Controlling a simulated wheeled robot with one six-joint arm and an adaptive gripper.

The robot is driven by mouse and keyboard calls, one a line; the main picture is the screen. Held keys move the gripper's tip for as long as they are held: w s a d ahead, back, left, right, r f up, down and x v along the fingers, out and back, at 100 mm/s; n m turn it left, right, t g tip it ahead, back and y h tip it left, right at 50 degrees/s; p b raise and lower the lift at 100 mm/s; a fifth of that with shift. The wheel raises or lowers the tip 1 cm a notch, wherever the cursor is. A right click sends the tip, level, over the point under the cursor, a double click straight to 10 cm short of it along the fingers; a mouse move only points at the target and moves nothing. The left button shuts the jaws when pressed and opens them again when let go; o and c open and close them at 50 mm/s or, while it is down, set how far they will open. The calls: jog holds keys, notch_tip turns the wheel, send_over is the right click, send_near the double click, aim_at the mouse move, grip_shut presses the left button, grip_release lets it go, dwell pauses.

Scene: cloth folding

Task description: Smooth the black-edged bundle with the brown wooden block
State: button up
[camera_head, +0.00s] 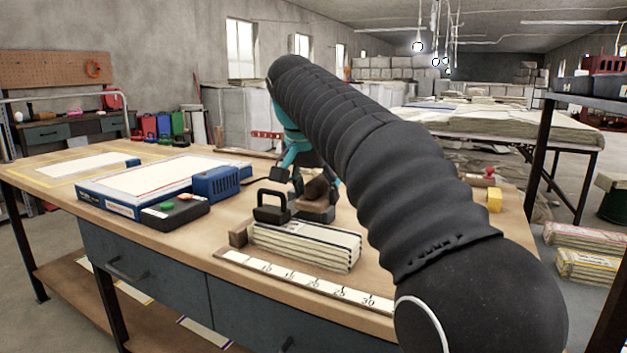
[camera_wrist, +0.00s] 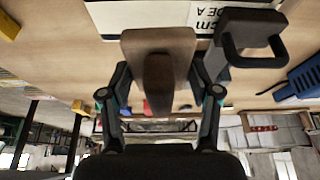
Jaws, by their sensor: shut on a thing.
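The black-edged bundle (camera_head: 305,246) is a stack of pale layers with dark lines, lying flat on the table behind the ruler strip. A white, dark-edged printed surface (camera_wrist: 112,18) shows at the top of the wrist view; I cannot tell whether it is the bundle. My gripper (camera_wrist: 160,92) is shut on the raised rib of the brown wooden block (camera_wrist: 180,45). In the head view the block (camera_head: 316,189) is just behind the bundle, partly hidden by my gripper and arm. Whether it touches the table or bundle is unclear.
A black-handled tool (camera_head: 272,207) stands close left of the held block. A small brown cube (camera_head: 238,234) sits at the bundle's left end. The ruler strip (camera_head: 300,284) lies in front. A blue-edged board (camera_head: 140,187) and blue box (camera_head: 216,183) are left, a yellow block (camera_head: 494,200) right.

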jog(key=shift+r, duration=1.1)
